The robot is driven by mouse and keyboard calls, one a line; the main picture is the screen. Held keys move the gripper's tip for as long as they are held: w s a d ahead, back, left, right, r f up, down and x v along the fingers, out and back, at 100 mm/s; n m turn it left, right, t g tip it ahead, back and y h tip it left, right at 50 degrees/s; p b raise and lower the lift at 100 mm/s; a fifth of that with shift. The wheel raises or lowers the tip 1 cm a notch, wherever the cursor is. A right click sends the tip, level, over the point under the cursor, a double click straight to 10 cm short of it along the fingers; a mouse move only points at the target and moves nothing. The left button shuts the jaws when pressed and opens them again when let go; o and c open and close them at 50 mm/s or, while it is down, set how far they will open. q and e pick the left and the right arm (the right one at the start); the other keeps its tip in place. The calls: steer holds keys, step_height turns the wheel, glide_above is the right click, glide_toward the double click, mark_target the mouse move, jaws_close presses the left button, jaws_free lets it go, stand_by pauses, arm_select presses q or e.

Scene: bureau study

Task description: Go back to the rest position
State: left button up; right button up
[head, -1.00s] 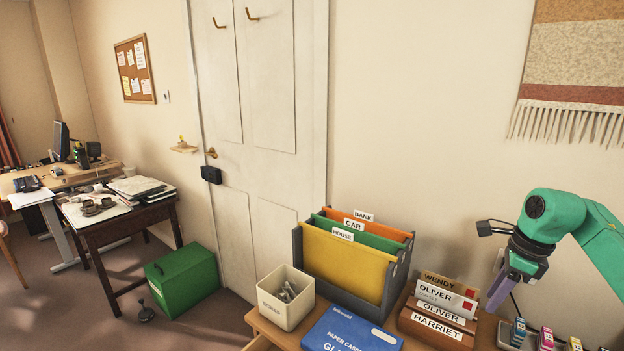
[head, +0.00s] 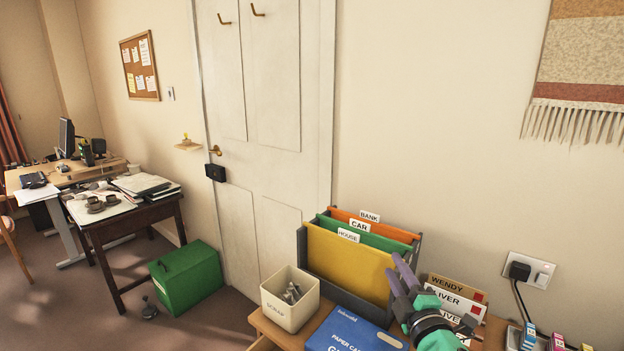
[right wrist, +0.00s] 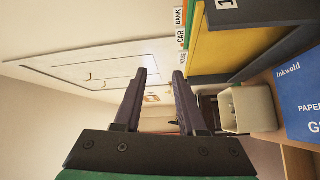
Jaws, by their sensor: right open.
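My right gripper (head: 402,282) is over the bureau top, in front of the letter rack and beside the yellow folder. Its purple fingers are apart with nothing between them. In the right wrist view the two fingers (right wrist: 164,78) also stand open and empty, with the door and far room beyond them. My left gripper is not in the head view.
A file holder (head: 345,262) with yellow, green and orange folders stands close to my right gripper. The letter rack (head: 475,310) is partly hidden behind it. A scrap box (head: 290,312) and a blue paper box (head: 350,332) are near the front. A green box (head: 186,277) sits on the floor.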

steer(key=s+d+f+m+g+h, duration=0.1)
steer(key=s+d+f+m+g, duration=0.1)
steer(key=s+f+m+g, duration=0.1)
steer(key=s+d+f+m+g+h, duration=0.1)
steer(key=s+f+m+g, duration=0.3)
steer(key=s+f, duration=0.4)
steer(key=s+d+f+m+g+h, duration=0.1)
steer(key=s+d+f+m+g, duration=0.2)
steer(key=f, duration=0.6)
steer(key=shift+s+d+f+m+g, duration=0.1)
steer(key=shift+s+d+m+g, duration=0.1)
steer(key=shift+s+m, duration=0.55)
steer(key=shift+s+d+f+m+g, duration=0.1)
steer(key=shift+s+m+g, duration=0.1)
steer(key=shift+s+m, duration=0.55)
steer(key=s+a+f+m+g+y, duration=0.15)
steer(key=s+f+g, duration=0.25)
steer(key=s, duration=0.5)
steer(key=s+f+g, duration=0.1)
steer(key=s+f, duration=0.2)
steer(key=f, duration=2)
steer(key=s+d+f+g, duration=0.1)
steer(key=s+d+f, duration=0.2)
steer(key=s+f, duration=1.1)
steer(key=s, duration=0.2)
steer(key=shift+s+g+h, duration=0.3)
steer(key=shift+s+h, duration=0.05)
